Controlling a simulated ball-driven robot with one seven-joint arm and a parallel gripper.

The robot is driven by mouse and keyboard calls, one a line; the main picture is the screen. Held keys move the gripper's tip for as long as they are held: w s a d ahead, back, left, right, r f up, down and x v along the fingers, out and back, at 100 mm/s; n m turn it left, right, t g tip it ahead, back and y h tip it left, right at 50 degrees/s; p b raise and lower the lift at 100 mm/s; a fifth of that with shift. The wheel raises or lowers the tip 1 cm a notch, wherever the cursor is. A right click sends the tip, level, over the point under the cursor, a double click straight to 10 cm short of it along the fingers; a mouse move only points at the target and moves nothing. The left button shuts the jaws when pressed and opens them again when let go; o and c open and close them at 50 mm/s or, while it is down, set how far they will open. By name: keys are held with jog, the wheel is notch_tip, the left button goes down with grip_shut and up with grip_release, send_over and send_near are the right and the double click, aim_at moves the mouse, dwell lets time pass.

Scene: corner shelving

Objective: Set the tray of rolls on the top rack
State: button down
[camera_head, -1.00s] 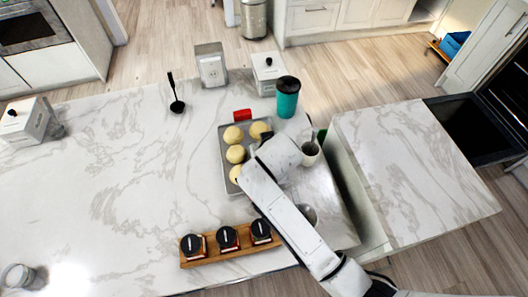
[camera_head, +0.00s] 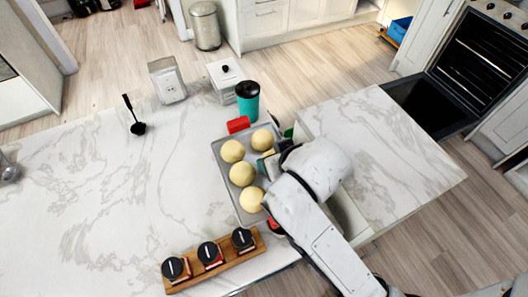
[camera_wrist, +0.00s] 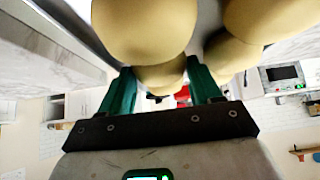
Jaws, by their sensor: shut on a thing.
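The grey tray (camera_head: 221,160) carries several round pale rolls (camera_head: 242,174) and shows near the right part of the counter in the head view. It has a red piece at its far end (camera_head: 238,125). My gripper (camera_head: 268,165) is at the tray's right side, partly hidden by my wrist. In the wrist view, its green fingers (camera_wrist: 160,93) are close to the tray, with rolls (camera_wrist: 145,28) large above them. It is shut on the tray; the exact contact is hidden. The oven (camera_head: 485,55) at the right has its door (camera_head: 430,105) down and racks (camera_head: 480,62) inside.
A wooden holder with black-lidded jars (camera_head: 208,255) lies nearer. A marble-topped counter section (camera_head: 385,150) lies between tray and oven.

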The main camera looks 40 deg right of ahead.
jog(key=shift+s+r, duration=0.2)
jog(key=shift+s, duration=0.05)
jog(key=shift+r, duration=0.1)
notch_tip(320, 180, up, 5)
jog(key=p, duration=0.5)
